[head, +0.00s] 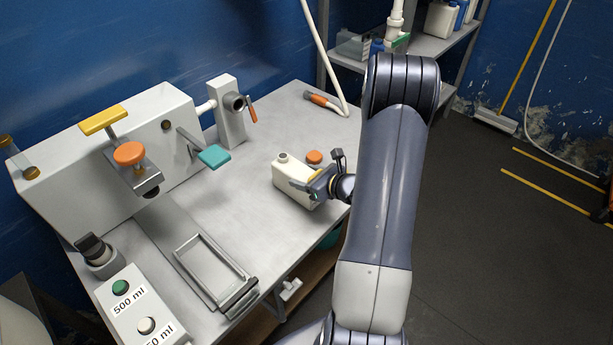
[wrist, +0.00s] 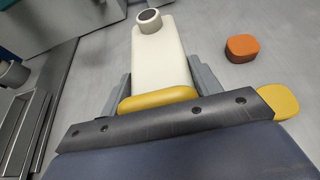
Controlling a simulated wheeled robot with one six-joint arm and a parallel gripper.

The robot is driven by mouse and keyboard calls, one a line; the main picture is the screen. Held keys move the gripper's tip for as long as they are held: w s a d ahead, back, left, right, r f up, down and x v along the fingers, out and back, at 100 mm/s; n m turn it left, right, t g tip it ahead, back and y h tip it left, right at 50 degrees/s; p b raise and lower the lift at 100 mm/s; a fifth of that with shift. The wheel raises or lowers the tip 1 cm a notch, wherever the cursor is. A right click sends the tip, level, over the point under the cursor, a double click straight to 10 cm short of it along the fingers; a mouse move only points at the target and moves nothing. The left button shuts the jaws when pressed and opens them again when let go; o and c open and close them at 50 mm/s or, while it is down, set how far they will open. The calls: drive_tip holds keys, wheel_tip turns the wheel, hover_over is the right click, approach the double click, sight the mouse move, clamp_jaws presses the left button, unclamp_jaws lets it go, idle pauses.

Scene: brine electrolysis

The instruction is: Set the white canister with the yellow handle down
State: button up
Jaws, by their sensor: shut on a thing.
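The white canister (head: 288,182) is at the right part of the grey metal table in the head view, its open round neck at the top left. My gripper (head: 311,189) is closed around it from the right. In the wrist view the canister (wrist: 160,62) lies between the two grey fingers of my gripper (wrist: 160,88), with its yellow handle (wrist: 157,99) close to the palm. I cannot tell whether its base touches the table. An orange cap (head: 314,157) lies on the table just behind the canister; it also shows in the wrist view (wrist: 242,48).
A white machine (head: 120,150) with yellow, orange and teal (head: 214,156) parts stands at the left. A metal frame (head: 215,272) and a button box (head: 138,310) are at the front. A hose nozzle (head: 322,101) lies at the back.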

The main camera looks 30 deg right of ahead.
drive_tip(key=shift+f, duration=0.1)
drive_tip(key=o, duration=1.3)
drive_tip(key=shift+r, duration=0.2)
drive_tip(key=v, duration=1.2)
drive_tip(key=shift+b, duration=0.3)
